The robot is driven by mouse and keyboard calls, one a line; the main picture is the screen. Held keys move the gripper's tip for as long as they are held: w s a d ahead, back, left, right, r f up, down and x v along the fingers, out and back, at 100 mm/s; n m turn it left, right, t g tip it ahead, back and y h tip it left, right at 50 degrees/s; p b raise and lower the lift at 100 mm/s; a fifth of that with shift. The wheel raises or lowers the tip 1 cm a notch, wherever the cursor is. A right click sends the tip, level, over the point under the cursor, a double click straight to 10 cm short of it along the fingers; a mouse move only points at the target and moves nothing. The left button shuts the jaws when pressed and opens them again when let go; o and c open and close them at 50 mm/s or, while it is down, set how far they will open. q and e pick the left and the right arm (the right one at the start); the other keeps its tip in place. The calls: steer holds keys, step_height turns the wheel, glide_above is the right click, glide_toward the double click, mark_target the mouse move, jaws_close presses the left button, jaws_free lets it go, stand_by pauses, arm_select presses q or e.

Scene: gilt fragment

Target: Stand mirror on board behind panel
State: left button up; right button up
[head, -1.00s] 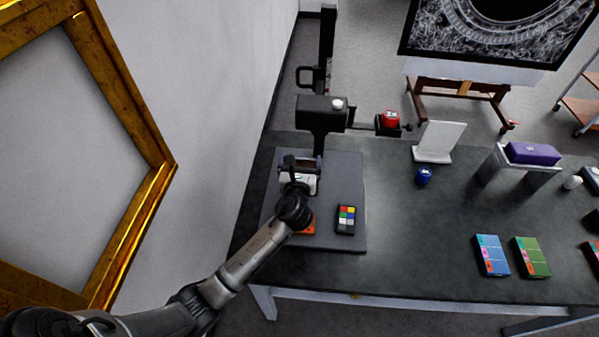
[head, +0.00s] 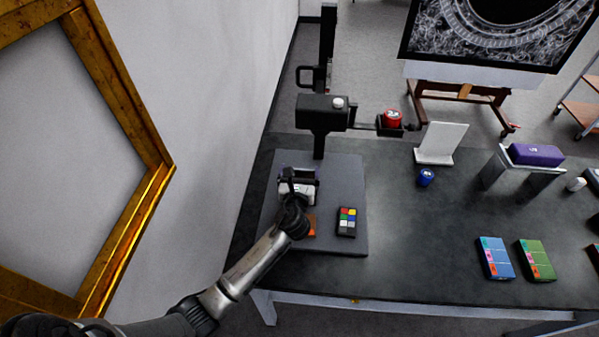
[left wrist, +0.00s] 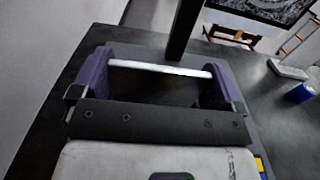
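The dark grey board (head: 345,170) lies on the table's left part. My left gripper (head: 300,172) is low over its middle, and its pale hand shows in the left wrist view. There the fingers (left wrist: 160,82) are wide apart, with purple parts at both sides and a thin white bar (left wrist: 160,68) spanning between them. I cannot tell whether the fingers press on the bar. An upright white plate on a foot (head: 440,142) stands on the table right of the board. I cannot tell which thing is the mirror or the panel. My right gripper is not in view.
A black column unit (head: 322,113) stands behind the board, with a red-topped part on its arm. A blue jar (head: 426,177) and blue and green boxes stand to the right.

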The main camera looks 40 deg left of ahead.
arm_select(q)
steer(key=shift+o, duration=0.6)
steer(key=shift+r, duration=0.15)
steer(key=shift+s+d, duration=0.15)
steer(key=p+v, duration=0.1)
steer(key=v, duration=1)
steer(key=shift+s+d, duration=0.15)
steer(key=shift+s, duration=0.1)
steer(key=shift+d+r, duration=0.1)
